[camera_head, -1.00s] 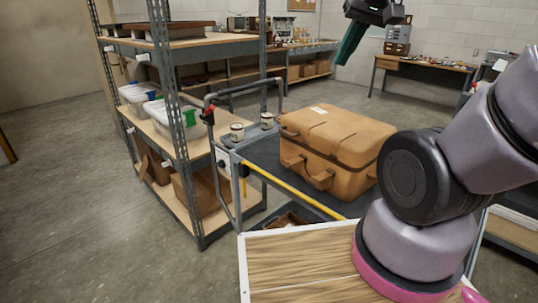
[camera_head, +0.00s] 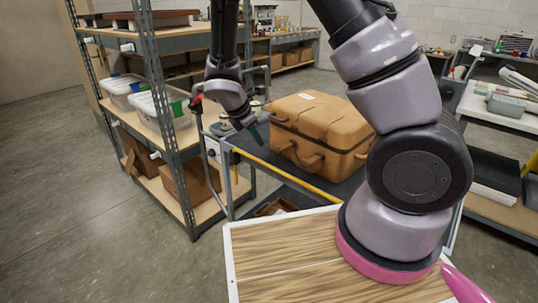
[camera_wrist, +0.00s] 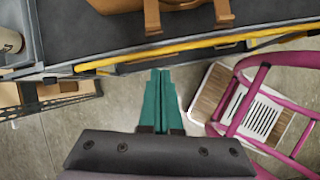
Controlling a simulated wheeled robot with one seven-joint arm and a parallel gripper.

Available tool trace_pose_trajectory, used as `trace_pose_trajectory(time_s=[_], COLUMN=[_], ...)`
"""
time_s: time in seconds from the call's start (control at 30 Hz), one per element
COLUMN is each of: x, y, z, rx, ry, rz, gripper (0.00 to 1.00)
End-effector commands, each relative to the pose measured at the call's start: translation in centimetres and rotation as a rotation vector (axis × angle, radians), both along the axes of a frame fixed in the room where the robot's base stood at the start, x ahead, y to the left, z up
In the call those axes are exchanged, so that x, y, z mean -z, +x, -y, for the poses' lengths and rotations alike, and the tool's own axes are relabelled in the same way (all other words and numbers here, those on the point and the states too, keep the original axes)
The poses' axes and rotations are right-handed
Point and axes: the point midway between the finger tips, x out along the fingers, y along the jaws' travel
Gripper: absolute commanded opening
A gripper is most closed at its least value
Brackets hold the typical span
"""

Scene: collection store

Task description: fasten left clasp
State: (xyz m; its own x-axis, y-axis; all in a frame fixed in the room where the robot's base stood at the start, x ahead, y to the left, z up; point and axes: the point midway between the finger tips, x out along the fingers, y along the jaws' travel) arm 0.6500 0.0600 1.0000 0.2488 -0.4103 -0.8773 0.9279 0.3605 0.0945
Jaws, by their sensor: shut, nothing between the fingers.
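A tan-orange case (camera_head: 320,118) stands shut-looking on the dark top of a cart (camera_head: 262,148). Two brown tabs show low on its front, a left one (camera_head: 289,148) and a right one (camera_head: 313,162). In the wrist view the left tab (camera_wrist: 152,16) and right tab (camera_wrist: 222,12) hang at the top edge. I cannot tell whether they are clasps or handle mounts, or whether they are fastened. My gripper (camera_head: 262,140) is shut and empty, left of the case front. In the wrist view its teal fingers (camera_wrist: 161,73) point toward the cart edge, apart from the case.
A yellow bar (camera_wrist: 200,42) runs along the cart's near edge, between my fingers and the case. Cups (camera_head: 226,120) stand on the cart's left end, near its upright handle. A shelf rack (camera_head: 172,150) with bins stands at left. A white-topped table (camera_head: 500,110) is at right.

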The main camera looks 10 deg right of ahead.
Motion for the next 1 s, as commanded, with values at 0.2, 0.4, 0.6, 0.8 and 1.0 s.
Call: trace_pose_trajectory(time_s=[0.2,0.4,0.6,0.8,1.0], x=[3.1,4.8,8.1,11.1,9.9], y=[0.1,0.6,1.6,2.7,3.6], z=[-1.1,-0.2,1.6,3.2,4.5], rx=[-0.175,-0.184,-0.181,-0.18,-0.178], ry=[-0.099,-0.106,-0.107,-0.105,-0.099], rz=[-0.054,-0.059,-0.059,-0.058,-0.053], gripper=[0.0,0.0,0.0,0.0,0.0])
